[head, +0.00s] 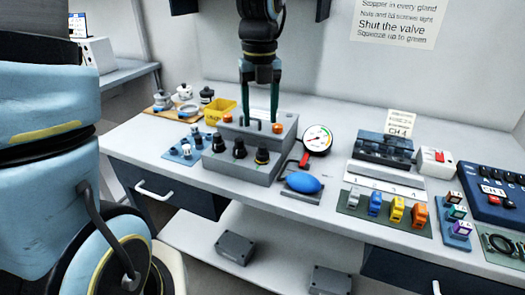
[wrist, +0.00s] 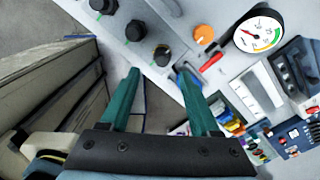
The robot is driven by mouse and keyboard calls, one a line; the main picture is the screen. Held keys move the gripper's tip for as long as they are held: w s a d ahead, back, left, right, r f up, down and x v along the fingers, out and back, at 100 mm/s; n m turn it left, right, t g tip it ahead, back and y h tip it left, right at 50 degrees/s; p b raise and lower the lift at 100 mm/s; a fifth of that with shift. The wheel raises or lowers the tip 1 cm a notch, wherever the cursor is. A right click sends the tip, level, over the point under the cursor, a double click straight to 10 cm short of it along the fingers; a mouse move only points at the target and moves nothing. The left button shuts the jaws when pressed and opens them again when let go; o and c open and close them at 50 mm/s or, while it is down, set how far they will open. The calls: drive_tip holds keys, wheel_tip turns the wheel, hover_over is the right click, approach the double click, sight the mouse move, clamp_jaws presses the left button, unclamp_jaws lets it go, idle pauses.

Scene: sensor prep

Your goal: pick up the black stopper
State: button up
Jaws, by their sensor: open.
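I cannot tell for certain which piece is the black stopper. Small dark and white pieces stand on a blue mat (head: 172,157) left of the grey box (head: 228,171), too small to tell apart. Three black round fittings, such as the middle one (head: 239,148), stand on the box's front step; they also show in the wrist view (wrist: 136,31). My gripper (head: 260,117) points down over the box, its two green fingers apart with nothing between them. In the wrist view, my gripper (wrist: 158,71) has one fingertip close below the nearest black fitting (wrist: 162,55); contact is unclear.
A yellow bin (head: 221,111) and a wooden board with jars stand behind the mat. A pressure gauge (head: 318,139), a red lever and a blue bulb (head: 303,182) are right of the box. Colored blocks, a black rack and a blue panel (head: 492,194) fill the bench's right side.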

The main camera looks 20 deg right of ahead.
sight(263, 146)
drive_tip(key=f, duration=0.5)
drive_tip(key=f+p, duration=0.1)
drive_tip(key=f, duration=0.1)
drive_tip(key=shift+s+d+f, duration=0.2)
drive_tip(key=shift+s, duration=0.1)
clamp_jaws()
idle(0.4)
